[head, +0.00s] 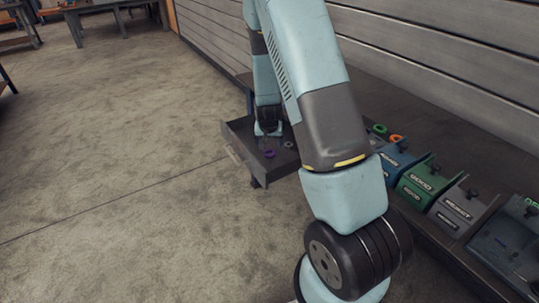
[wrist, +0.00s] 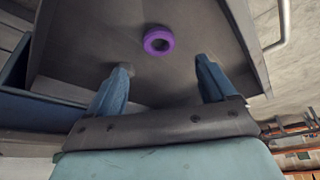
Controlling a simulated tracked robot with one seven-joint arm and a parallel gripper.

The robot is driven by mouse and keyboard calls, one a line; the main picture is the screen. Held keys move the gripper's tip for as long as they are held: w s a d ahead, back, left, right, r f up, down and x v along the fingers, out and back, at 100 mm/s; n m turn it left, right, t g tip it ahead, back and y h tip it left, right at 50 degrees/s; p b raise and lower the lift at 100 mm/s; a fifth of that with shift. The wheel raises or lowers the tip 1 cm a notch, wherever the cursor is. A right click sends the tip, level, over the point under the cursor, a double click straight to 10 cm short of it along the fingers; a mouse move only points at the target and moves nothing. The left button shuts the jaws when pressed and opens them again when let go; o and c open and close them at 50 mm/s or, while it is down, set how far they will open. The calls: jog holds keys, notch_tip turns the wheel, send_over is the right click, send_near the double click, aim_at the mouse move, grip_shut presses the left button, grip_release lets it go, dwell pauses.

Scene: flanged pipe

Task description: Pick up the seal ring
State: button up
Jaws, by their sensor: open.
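A purple ring (wrist: 149,38), which looks like the seal ring, lies flat in an open grey drawer (wrist: 95,35). In the head view the purple ring (head: 269,154) is small, near the drawer's front. My gripper (wrist: 163,66) is open, with its two blue fingers apart and nothing between them. In the wrist view the ring shows just beyond the fingertips, roughly centred between them. The ring is apart from both fingers. In the head view my gripper (head: 268,129) reaches down over the drawer and is partly dark and hard to make out.
A small grey ring-like piece (head: 288,144) lies in the drawer at the right. Green (head: 380,129) and orange (head: 396,138) rings sit on the bench beside blue, green and grey bins (head: 418,180). A slatted wall stands behind.

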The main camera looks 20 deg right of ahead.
aim_at(270, 153)
jog(key=shift+x, duration=3.75)
jog(key=shift+s, duration=0.15)
jog(key=shift+c, duration=0.3)
jog(key=shift+f, duration=0.1)
jog(key=c, duration=1.1)
